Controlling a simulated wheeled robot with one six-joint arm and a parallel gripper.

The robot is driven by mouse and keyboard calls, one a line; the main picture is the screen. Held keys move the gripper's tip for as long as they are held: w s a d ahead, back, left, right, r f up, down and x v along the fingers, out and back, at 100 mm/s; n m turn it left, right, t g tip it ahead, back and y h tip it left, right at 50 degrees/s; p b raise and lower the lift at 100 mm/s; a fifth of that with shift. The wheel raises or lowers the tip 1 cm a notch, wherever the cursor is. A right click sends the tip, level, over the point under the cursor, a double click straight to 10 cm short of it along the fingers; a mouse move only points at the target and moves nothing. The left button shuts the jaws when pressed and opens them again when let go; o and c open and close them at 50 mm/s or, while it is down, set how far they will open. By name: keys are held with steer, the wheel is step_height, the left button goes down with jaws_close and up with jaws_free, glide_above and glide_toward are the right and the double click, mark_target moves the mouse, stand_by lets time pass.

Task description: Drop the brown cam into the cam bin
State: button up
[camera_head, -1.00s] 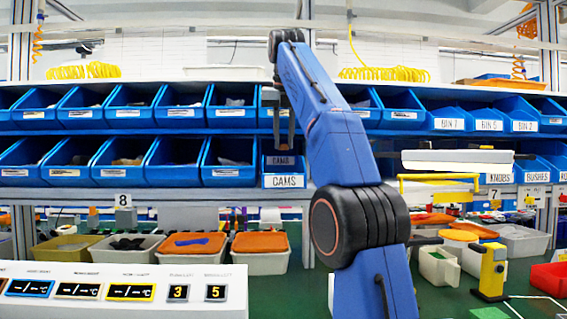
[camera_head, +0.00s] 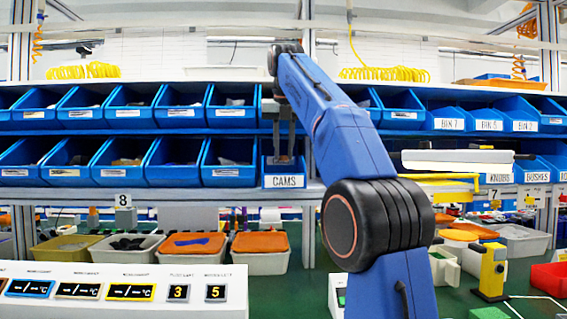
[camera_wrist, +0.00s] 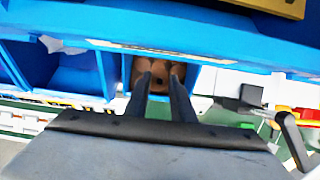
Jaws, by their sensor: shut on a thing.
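The cam bin is a blue bin with a white CAMS label (camera_head: 284,181) on the lower shelf row, in the middle of the head view. My gripper (camera_head: 283,158) points down into the bin's opening from above. In the wrist view my gripper's two dark fingers (camera_wrist: 160,82) are closed on the brown cam (camera_wrist: 157,76). The cam sits between the fingertips, with the blue bin around it. In the head view a small brownish patch shows at the fingertips, too small to make out well. The cam's underside and the bin floor are hidden.
The upper row of blue bins (camera_head: 231,112) lies close behind and beside my gripper. Another blue bin (camera_head: 228,160) stands directly left of the cam bin. White and yellow parts (camera_head: 455,165) lie to the right, beyond my arm.

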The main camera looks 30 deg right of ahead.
mark_target(284, 156)
steer(key=shift+s+f, duration=0.1)
steer(key=shift+f, duration=1.45)
steer(key=shift+w+d+f, duration=0.1)
steer(key=shift+w+f, duration=0.15)
steer(key=shift+f, duration=0.15)
steer(key=shift+f, duration=0.6)
steer(key=o, duration=1)
steer(key=shift+w+r, duration=0.1)
steer(key=shift+r, duration=0.4)
steer(key=shift+v, duration=3.9)
